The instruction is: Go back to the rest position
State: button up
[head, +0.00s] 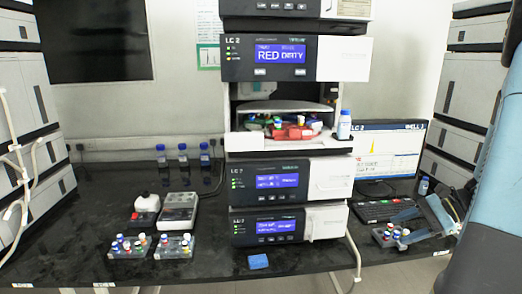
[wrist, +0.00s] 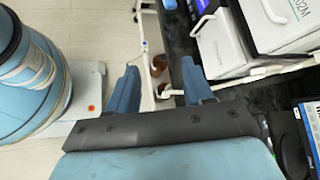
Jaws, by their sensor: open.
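My gripper (head: 428,216) is at the lower right in the head view, in front of the keyboard and beside a vial rack (head: 390,237). In the wrist view my gripper (wrist: 160,90) has its two blue fingers wide apart, with nothing between them. Beyond the fingers that view shows pale floor and the bench edge. My blue arm comes in from the right edge of the head view.
An instrument column (head: 285,180) labelled LC 2 stands mid-bench, with an open bay holding coloured vials. Two vial racks (head: 128,246) (head: 174,246) lie left of it. A monitor (head: 392,152) and keyboard (head: 385,210) stand right. A blue sponge-like block (head: 258,261) lies at the front.

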jog(key=s+a+r+n+t+h, duration=0.1)
jog(key=s+a+r+n+h, duration=0.4)
jog(key=s+a+r+n, duration=0.1)
jog(key=s+a+r+n+t+h, duration=0.1)
jog(key=s+a+r+n+h, duration=0.4)
jog(key=a+r+n, duration=0.4)
jog(key=shift+s+a+r+h, duration=0.3)
jog(key=shift+s+a+r, duration=0.1)
jog(key=shift+a+r, duration=0.35)
dwell(0.6)
